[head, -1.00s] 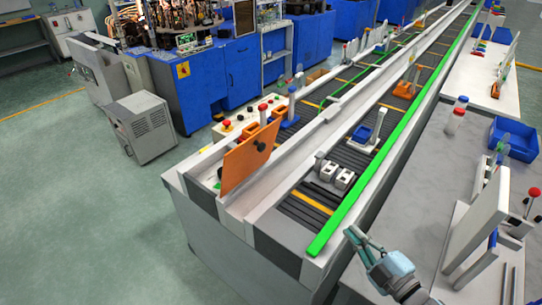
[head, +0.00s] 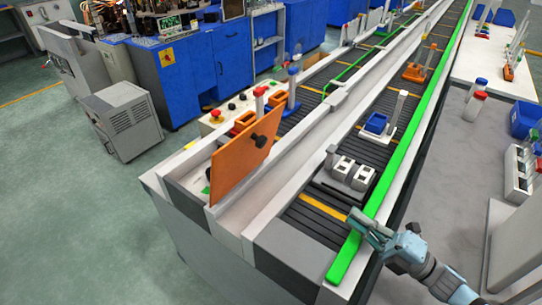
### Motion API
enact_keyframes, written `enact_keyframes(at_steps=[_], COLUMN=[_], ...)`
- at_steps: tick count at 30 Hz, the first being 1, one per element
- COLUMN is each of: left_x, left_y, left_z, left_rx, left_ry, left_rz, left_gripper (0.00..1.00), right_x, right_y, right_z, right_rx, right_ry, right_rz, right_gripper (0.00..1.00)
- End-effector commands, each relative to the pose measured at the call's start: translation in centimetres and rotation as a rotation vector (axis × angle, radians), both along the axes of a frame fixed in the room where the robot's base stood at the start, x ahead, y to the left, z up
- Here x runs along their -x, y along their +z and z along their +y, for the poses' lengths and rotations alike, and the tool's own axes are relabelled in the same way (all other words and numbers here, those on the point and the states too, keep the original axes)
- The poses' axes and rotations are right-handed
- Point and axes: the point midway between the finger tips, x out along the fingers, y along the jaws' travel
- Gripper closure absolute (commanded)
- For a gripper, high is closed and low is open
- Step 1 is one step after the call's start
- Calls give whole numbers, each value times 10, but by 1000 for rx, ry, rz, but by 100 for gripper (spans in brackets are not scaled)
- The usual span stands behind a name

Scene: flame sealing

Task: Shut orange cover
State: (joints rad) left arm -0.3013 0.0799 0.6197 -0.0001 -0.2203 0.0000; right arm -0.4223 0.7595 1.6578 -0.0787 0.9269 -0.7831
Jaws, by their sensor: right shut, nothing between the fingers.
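The orange cover (head: 236,162) is a flat panel with a black knob, standing open and tilted up at the near end of the left conveyor lane, in the head view. My right gripper (head: 357,221) is over the green rail at the near end of the right lane. It is shut and empty, to the right of the cover and apart from it. My left gripper is not in view.
A grey-white block fixture (head: 352,172) sits on the right lane beyond my gripper. A green rail (head: 401,143) runs along that lane. A control panel (head: 216,120) with red buttons is behind the cover. A grey cabinet (head: 124,118) stands on the floor at left.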

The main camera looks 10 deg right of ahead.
Motion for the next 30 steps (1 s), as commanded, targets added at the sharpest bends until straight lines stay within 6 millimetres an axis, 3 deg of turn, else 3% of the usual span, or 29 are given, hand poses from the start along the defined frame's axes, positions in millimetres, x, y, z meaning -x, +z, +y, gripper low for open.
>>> enact_keyframes(at_steps=[5, 13, 30], left_x=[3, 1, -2], left_y=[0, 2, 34], left_z=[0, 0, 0], left_rx=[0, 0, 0], left_ry=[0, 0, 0], left_rz=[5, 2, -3], left_gripper=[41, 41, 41], right_x=[-16, -59, -148], right_y=[11, 31, 69], right_z=[13, 50, 129], right_rx=[-1, -3, -5], right_ry=[-5, -7, -3], right_rz=[-6, -7, -1], right_gripper=[100, 100, 100])
